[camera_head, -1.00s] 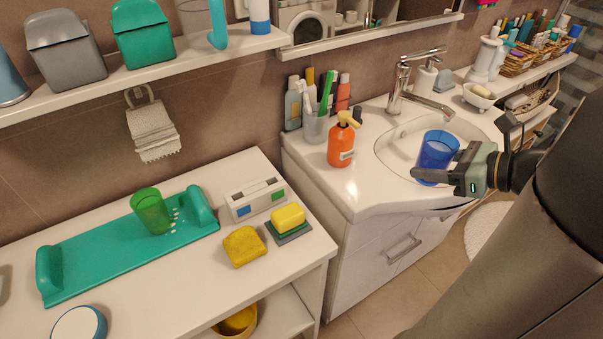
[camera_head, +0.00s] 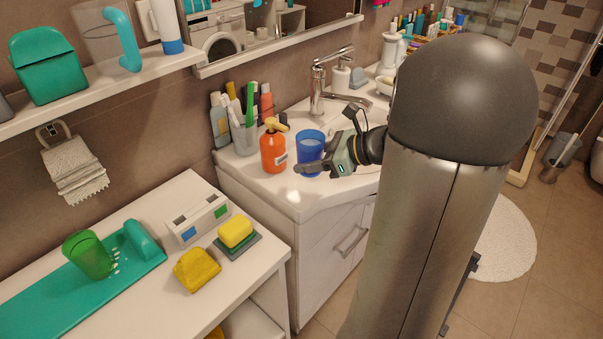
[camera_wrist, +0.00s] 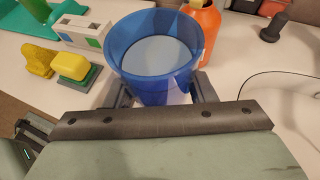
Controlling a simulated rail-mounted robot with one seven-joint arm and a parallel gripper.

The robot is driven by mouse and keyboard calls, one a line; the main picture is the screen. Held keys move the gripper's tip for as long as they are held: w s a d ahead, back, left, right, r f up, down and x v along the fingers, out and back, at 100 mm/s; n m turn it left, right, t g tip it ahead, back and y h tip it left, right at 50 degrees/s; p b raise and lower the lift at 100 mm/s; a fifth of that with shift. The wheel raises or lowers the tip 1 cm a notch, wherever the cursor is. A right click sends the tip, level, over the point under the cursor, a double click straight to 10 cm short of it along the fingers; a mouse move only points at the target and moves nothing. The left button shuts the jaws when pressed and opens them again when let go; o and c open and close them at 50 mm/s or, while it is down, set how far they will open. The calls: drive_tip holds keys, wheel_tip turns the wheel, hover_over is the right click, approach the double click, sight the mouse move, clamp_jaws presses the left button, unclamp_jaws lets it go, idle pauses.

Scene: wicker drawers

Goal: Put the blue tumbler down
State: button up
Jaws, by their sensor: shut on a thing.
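The blue tumbler (camera_head: 309,152) is a translucent cup, upright, over the front left part of the white washbasin counter (camera_head: 300,198), just right of the orange pump bottle. My gripper (camera_head: 312,168) comes from the right and is shut on the tumbler. In the wrist view the tumbler (camera_wrist: 152,62) sits between the two fingers, its open rim toward the camera. I cannot tell whether its base touches the counter.
The orange pump bottle (camera_head: 273,150) stands close beside the tumbler. A cup with toothbrushes (camera_head: 243,135) and several bottles stand behind it. A faucet (camera_head: 320,90) is at the back. The lower table (camera_head: 150,225) at left holds a green cup (camera_head: 88,255), sponges and a teal tray.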

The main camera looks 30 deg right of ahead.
sight(302, 185)
drive_tip(key=w+f, duration=0.2)
drive_tip(key=f, duration=0.1)
drive_tip(key=shift+w+a+f, duration=0.15)
drive_tip(key=shift+w+f, duration=0.05)
drive_tip(key=shift+w, duration=0.2)
drive_tip(key=shift+w+f+b, duration=0.15)
drive_tip(key=shift+f, duration=0.8)
drive_tip(key=shift+w+f+b, duration=0.15)
drive_tip(key=shift+f, duration=0.75)
drive_tip(key=shift+f, duration=0.2)
drive_tip(key=o, duration=1)
drive_tip(key=shift+r, duration=0.2)
drive_tip(key=v, duration=1.2)
